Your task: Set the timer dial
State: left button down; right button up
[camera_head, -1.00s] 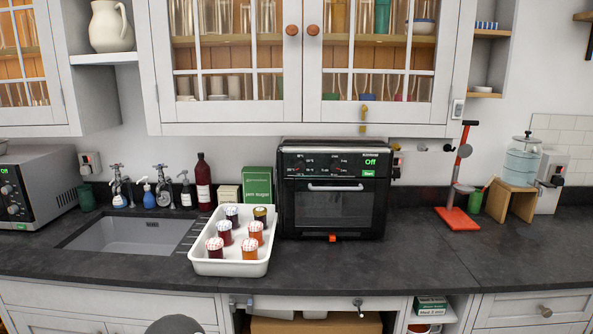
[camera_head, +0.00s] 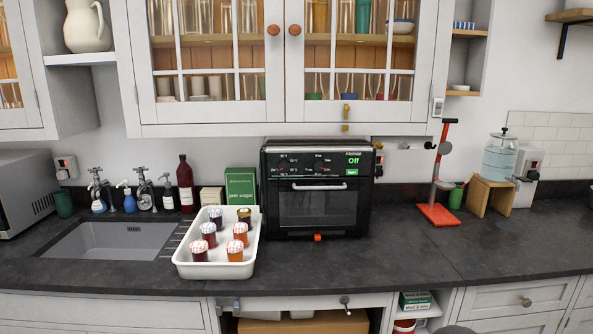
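A black countertop oven (camera_head: 316,187) stands on the dark counter below the glazed cabinet. Its control panel (camera_head: 300,163) runs along the top front, with dark dials, small white markings and red pointer marks. Which dial is the timer is too small to read. A green lit display (camera_head: 354,160) at the panel's right reads "Off", and a small green label (camera_head: 352,172) sits under it. The oven door, with its pale bar handle (camera_head: 323,187), is shut. Neither of my grippers is in view.
A white tray (camera_head: 178,265) with several lidded jars stands just left of the oven. The sink (camera_head: 110,240) is further left. A red stand (camera_head: 438,214) is at the right. The counter (camera_head: 400,250) in front and right of the oven is clear.

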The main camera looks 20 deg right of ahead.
aim_at(319, 166)
jog(key=u, duration=0.1)
jog(key=i, duration=1)
jog(key=z, duration=0.05)
